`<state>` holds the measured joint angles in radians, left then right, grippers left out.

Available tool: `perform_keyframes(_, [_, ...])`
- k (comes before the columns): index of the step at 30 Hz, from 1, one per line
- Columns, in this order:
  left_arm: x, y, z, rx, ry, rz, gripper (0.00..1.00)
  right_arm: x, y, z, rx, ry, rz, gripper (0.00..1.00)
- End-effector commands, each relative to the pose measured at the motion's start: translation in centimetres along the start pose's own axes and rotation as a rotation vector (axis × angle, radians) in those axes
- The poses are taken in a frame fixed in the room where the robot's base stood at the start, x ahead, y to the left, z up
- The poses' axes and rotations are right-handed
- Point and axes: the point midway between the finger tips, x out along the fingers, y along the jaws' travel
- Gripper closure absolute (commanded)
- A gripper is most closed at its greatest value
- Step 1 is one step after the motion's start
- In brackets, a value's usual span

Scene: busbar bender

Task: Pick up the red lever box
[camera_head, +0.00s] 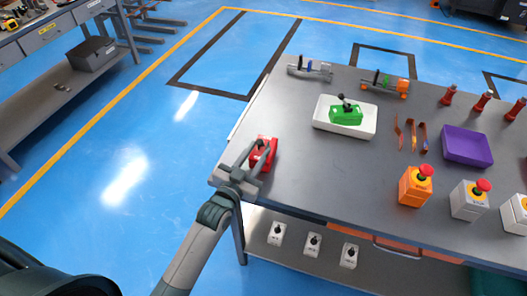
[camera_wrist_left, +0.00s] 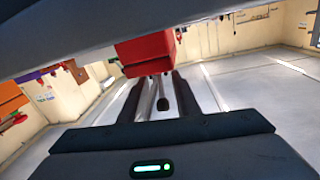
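The red lever box (camera_head: 269,151) stands near the left front corner of the grey table, with a dark lever on top. My left gripper (camera_head: 254,161) is right at the box, its two grey fingers spread apart and partly covering it. The gripper looks open; I cannot tell whether a finger touches the box. My right gripper is not in view.
The grey table (camera_head: 310,170) also holds a green lever box (camera_head: 346,116) in a white tray (camera_head: 327,124), a purple tray (camera_head: 467,147), an orange button box (camera_head: 415,188) and a grey button box (camera_head: 468,203). Several white boxes sit on the shelf below. The table around the red box is clear.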

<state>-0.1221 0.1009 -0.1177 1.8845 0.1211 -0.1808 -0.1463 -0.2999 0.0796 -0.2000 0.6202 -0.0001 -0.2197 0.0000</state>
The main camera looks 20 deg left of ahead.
Motion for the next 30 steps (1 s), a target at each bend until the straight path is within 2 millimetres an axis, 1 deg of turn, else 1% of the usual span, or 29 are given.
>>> perform_keyframes(1, [0.6,0.0,-0.3,0.0,0.002,0.0,0.71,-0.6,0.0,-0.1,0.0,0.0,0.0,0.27])
perform_keyframes(3, [1.4,0.0,-0.2,0.0,0.0,0.0,0.71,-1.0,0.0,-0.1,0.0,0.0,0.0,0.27])
perform_keyframes(9, [3.4,0.0,0.0,0.0,0.001,-0.001,0.71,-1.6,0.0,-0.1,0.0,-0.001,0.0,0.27])
perform_keyframes(13, [3.8,0.1,0.1,0.0,0.001,-0.001,0.71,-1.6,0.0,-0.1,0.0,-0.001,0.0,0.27])
perform_keyframes(26, [3.8,0.1,0.2,0.0,0.001,-0.001,0.71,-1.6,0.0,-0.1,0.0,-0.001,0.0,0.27])
perform_keyframes(27, [3.8,0.1,0.2,0.0,0.001,-0.001,0.8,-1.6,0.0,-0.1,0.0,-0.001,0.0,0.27])
perform_keyframes(29, [3.8,0.1,0.2,0.0,0.001,-0.001,0.94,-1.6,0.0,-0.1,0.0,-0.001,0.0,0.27])
perform_keyframes(30, [3.8,0.1,0.2,0.0,0.001,-0.001,1.0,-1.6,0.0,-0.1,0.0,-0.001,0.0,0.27])
